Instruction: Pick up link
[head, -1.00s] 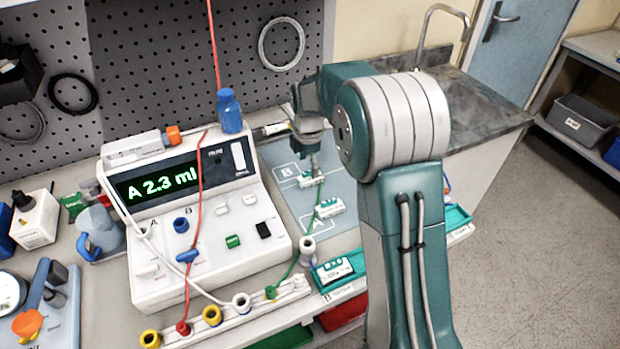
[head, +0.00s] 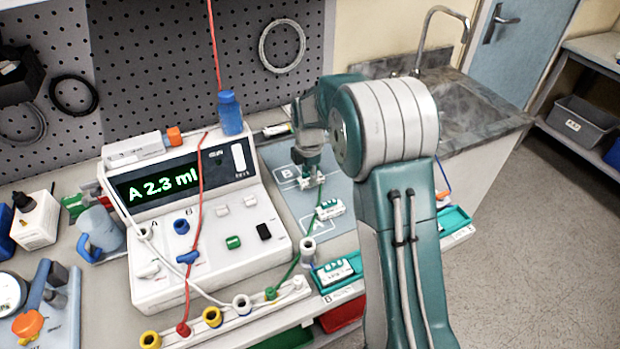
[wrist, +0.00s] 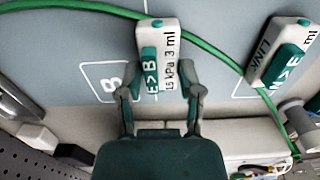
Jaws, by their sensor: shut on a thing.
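A small white block with green parts, marked E>B and 3 ml (wrist: 158,42), lies on the blue-grey mat (head: 342,222). In the wrist view my gripper (wrist: 160,78) has a finger on each side of it and is shut on it. The block also shows in the head view (head: 316,182), partly hidden under my gripper (head: 311,174). It appears to be at mat level. A second white and green block, marked LINK and N>E (wrist: 283,57), lies to its right in the wrist view, and also shows in the head view (head: 330,209).
A green tube (wrist: 222,58) runs across the mat close to both blocks. A white pump (head: 205,225) with a lit display stands left of the mat. A small grey cup (head: 307,246) and a teal tray (head: 336,271) are at the front. A pegboard (head: 180,60) stands behind.

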